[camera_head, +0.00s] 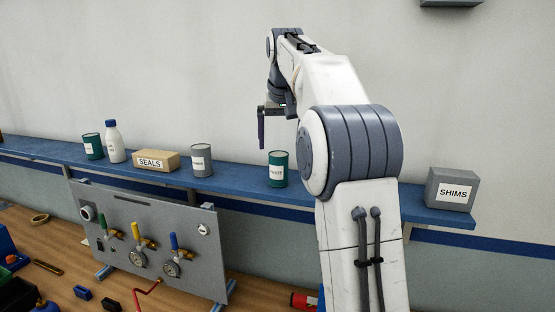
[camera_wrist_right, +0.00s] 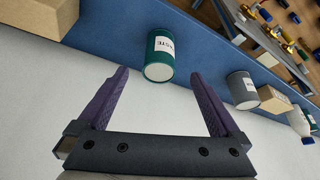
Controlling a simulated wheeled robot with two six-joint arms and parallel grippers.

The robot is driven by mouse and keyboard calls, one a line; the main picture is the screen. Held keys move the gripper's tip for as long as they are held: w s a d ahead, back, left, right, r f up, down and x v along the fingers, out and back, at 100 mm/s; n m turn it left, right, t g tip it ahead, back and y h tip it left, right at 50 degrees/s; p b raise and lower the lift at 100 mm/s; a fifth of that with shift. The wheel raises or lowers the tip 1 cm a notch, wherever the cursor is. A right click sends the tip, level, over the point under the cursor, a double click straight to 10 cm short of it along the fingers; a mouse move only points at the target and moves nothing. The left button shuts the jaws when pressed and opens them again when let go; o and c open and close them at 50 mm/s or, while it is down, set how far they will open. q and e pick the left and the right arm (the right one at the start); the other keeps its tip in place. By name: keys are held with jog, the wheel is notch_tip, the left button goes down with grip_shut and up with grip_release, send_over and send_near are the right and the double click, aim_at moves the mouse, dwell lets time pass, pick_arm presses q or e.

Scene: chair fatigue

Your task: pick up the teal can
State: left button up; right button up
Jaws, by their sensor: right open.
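A teal can (camera_head: 278,169) with a white label stands upright on the blue wall shelf, just left of my right arm. It also shows in the right wrist view (camera_wrist_right: 159,58), ahead of and between the two fingers, apart from them. My right gripper (camera_head: 263,130) is open and empty, above and behind the can in the head view; its far finger is hard to make out there. A second teal can (camera_head: 92,146) stands near the left end of the shelf. My left gripper is not in view.
The blue shelf (camera_head: 235,175) also holds a grey can (camera_head: 201,160), a SEALS box (camera_head: 155,160), a white bottle (camera_head: 114,142) and a grey SHIMS box (camera_head: 452,189). A valve panel (camera_head: 150,241) stands on the wooden bench below. Shelf room beside the nearer teal can is free.

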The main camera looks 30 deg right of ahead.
aim_at(281, 156)
jog(key=x, duration=0.5)
jog(key=shift+d+r, duration=0.1)
jog(key=shift+d, duration=0.2)
jog(key=p+x, duration=0.2)
jog(key=x, duration=0.2)
jog(key=shift+w+a+p, duration=0.15)
jog(key=shift+p, duration=0.15)
jog(key=shift+w+f, duration=0.15)
jog(key=shift+f, duration=0.45)
jog(key=c, duration=1.5)
jog(key=shift+r, duration=0.1)
grip_shut()
